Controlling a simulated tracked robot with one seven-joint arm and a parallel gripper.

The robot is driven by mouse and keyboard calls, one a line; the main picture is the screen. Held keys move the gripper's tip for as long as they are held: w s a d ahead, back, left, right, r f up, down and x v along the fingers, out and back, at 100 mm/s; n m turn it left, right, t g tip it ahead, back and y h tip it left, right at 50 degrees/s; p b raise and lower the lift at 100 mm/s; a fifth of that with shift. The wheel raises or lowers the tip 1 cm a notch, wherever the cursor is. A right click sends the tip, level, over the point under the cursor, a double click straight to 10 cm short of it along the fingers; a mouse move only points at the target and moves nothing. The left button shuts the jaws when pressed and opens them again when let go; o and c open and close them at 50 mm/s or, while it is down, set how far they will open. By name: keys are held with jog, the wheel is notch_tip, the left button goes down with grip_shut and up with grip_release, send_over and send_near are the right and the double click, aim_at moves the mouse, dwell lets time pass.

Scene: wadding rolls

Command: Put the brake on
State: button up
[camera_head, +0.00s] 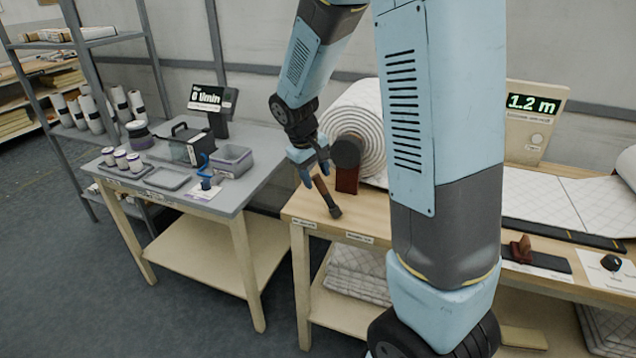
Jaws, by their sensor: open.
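A brake lever (326,196), dark brown with a black lower end, stands tilted at the left end of the wooden bench (366,213), in front of the wadding roll. My gripper (307,177) is open at the lever's upper end, its fingers close beside it. I cannot tell whether they touch it or stand around it. The white wadding roll (362,118) sits behind, with a dark round end cap (347,151) on a red-brown support (347,180). My arm hides the right part of the roll.
A display reading 1.2 m (535,104) stands at the back right. Quilted wadding (545,198) lies flat on the bench, near a red-brown block (521,248) and a black knob (611,262). A grey table (222,201) with jars and bins stands left, across a gap.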

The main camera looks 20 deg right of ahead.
aim_at(326, 194)
jog(key=shift+x, duration=1.7)
jog(key=shift+c, duration=0.2)
grip_shut()
